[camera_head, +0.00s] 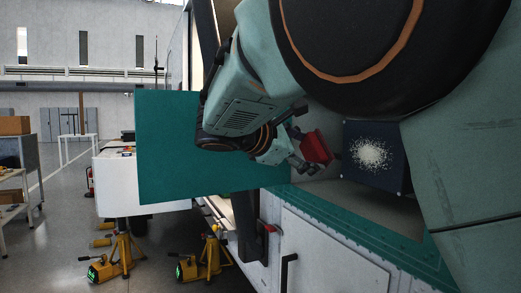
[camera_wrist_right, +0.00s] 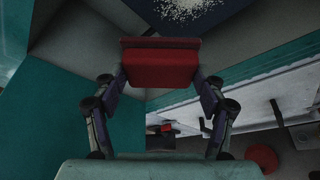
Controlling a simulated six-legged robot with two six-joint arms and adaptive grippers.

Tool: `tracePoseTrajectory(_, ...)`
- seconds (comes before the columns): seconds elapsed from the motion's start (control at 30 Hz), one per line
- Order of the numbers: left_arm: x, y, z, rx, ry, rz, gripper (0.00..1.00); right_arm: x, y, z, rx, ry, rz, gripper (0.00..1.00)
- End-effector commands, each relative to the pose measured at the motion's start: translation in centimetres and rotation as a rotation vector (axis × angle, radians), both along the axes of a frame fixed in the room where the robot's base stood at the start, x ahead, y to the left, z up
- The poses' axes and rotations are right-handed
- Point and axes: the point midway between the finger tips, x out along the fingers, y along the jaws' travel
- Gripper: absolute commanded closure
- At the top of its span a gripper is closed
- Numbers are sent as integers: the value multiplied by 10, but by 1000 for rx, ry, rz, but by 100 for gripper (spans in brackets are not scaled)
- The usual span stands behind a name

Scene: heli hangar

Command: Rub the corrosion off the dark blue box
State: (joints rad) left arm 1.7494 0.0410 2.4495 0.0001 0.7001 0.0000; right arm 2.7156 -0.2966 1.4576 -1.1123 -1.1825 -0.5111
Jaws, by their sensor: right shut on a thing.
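The dark blue box (camera_head: 393,178) sits in an open bay at the right of the head view. A speckled whitish corrosion patch (camera_head: 372,154) covers the middle of its facing side. My right gripper (camera_head: 303,153) is shut on a red block (camera_head: 317,147), to the left of the box. A gap shows between block and patch. In the wrist view the red block (camera_wrist_right: 160,68) is held between both fingers. The dark blue box (camera_wrist_right: 222,20) and part of the patch (camera_wrist_right: 184,8) show beyond it at the top. My left gripper is not in view.
A teal panel (camera_head: 170,150) stands out to the left of the bay. A teal ledge (camera_head: 340,225) runs below the opening, above a white door with a dark handle (camera_head: 287,268). Yellow jacks (camera_head: 120,255) stand on the floor. Shelving (camera_head: 20,160) is far left.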

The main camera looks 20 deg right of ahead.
Motion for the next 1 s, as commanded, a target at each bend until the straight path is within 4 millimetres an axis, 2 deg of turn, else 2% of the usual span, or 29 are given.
tracePoseTrajectory(0.27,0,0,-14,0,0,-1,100,2,-23,-1,-1,-4,1,54)
tracePoseTrajectory(0.6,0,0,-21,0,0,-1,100,5,-50,0,-1,-2,1,54)
tracePoseTrajectory(1.0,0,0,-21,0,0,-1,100,6,-55,0,-1,-2,1,54)
